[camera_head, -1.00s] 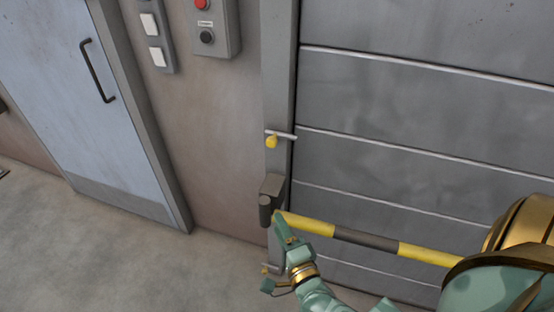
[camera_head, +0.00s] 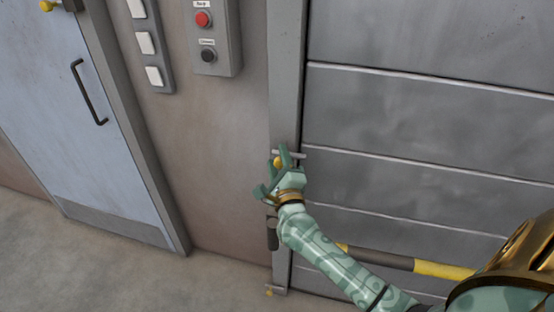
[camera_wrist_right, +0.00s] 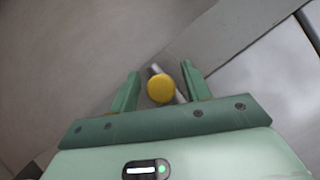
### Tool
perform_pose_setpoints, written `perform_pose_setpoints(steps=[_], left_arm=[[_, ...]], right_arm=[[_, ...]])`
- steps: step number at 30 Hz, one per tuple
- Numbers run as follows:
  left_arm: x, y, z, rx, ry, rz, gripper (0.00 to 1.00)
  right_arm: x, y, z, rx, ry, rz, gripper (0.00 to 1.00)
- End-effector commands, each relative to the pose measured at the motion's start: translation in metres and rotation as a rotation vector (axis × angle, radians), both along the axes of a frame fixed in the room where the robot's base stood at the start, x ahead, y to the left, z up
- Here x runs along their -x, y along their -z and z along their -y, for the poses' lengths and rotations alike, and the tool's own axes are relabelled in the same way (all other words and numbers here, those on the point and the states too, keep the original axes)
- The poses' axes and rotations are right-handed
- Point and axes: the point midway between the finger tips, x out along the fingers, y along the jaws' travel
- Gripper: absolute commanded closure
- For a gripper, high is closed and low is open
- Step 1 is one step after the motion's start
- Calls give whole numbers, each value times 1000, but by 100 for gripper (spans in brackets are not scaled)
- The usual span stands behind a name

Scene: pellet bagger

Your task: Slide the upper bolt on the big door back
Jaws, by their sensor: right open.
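The big door (camera_head: 400,120) is a grey panelled door on the right of the head view. Its upper bolt (camera_head: 297,153) is a thin metal rod at the door's left edge. The bolt's yellow knob (camera_wrist_right: 161,89) shows between my right gripper's fingers in the right wrist view, with the rod behind it. My right gripper (camera_head: 277,170) is open, with its fingers on either side of the knob; neither finger clearly touches it. In the head view the fingers partly cover the knob. My left gripper is not in view.
A yellow-and-black bar (camera_head: 440,270) crosses the door below my arm. A control box (camera_head: 211,38) and switches (camera_head: 146,43) are on the wall. A blue door (camera_head: 65,110) stands at left.

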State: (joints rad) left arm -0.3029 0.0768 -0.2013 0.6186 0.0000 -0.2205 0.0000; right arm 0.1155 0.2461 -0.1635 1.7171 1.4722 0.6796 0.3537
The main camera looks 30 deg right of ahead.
Motion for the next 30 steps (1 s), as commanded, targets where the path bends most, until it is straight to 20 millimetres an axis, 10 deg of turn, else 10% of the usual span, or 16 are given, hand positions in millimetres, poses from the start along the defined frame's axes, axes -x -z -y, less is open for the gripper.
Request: perform_pose_setpoints(steps=[12,17,30], left_arm=[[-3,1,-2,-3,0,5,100],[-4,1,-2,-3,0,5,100],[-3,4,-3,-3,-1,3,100]], right_arm=[[-9,-2,4,1,0,0,55],[-9,-2,4,1,0,0,100],[-45,-4,-26,1,2,4,100]])
